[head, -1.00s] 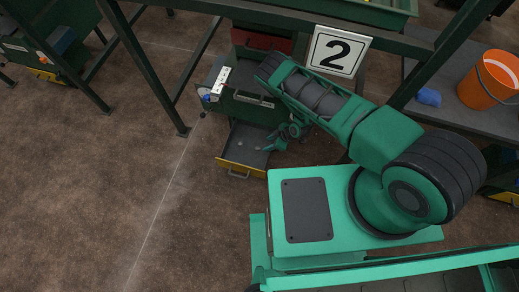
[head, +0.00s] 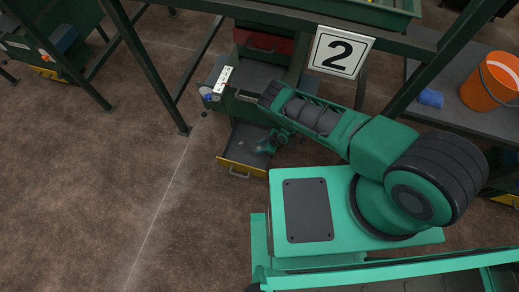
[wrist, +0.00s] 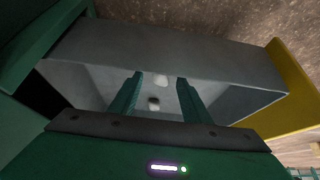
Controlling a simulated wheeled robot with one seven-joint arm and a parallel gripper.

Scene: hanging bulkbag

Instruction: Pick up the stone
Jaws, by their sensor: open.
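A small pale stone (wrist: 161,80) lies in the open grey drawer (wrist: 215,65) in the wrist view, between and beyond my fingertips. A second small pale spot with a dark patch (wrist: 154,102) shows nearer, also between the fingers; I cannot tell whether it is a stone. My gripper (wrist: 158,82) is open and empty, pointing into the drawer. In the head view my gripper (head: 267,145) is over the right part of the drawer (head: 241,167), which has a yellow front. The stone is too small to make out surely there.
The drawer's walls surround the fingers, with its yellow front (wrist: 298,88) at the right. A green cabinet with a white switch panel (head: 224,79) stands behind the drawer. A sign "2" (head: 340,52) hangs from a green beam. An orange bucket (head: 489,82) stands on the right bench.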

